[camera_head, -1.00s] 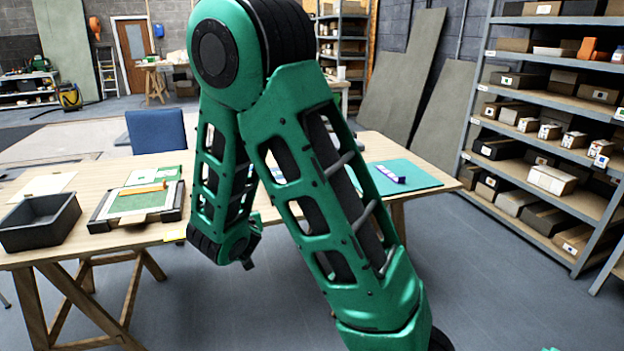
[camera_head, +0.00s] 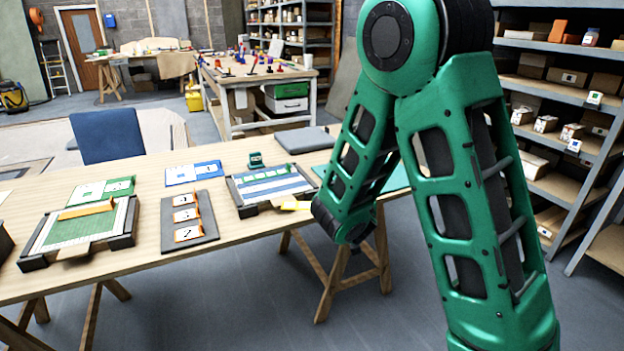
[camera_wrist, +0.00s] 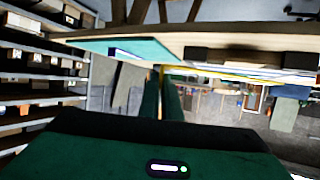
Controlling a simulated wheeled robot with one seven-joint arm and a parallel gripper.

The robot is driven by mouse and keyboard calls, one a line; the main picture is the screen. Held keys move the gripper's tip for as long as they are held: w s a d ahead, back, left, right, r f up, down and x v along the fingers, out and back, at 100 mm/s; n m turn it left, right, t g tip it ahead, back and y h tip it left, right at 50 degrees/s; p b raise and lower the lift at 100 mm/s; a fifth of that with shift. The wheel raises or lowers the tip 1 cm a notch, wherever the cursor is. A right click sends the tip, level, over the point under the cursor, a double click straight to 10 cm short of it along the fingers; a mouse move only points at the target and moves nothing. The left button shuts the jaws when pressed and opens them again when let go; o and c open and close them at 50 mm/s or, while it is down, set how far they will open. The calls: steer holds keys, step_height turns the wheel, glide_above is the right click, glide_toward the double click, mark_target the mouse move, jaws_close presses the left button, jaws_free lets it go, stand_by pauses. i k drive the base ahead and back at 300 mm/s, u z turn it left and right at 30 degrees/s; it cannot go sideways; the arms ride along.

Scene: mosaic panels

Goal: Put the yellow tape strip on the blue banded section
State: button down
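The yellow tape strip (camera_head: 296,206) shows in the head view beside the end of my arm, at the front edge of a framed panel. In the wrist view a thin yellow strip (camera_wrist: 215,72) runs from the tips of my gripper (camera_wrist: 163,84). The two green fingers are close together on it. My arm hides the gripper in the head view. The blue banded section (camera_head: 277,189) is on the framed panel, with blue and white bands below a green row. The strip appears in front of it; its height above the table is unclear.
A grey rack (camera_head: 197,231) with several numbered orange-edged pieces lies left of the banded panel. Further left is a green panel (camera_head: 80,230) with an orange bar. A small green object (camera_head: 255,159) stands behind the banded panel. Shelves (camera_head: 590,150) stand at right.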

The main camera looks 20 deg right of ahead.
mark_target(275, 188)
steer(key=z, duration=0.8)
steer(key=i, duration=1)
steer(key=u, duration=0.05)
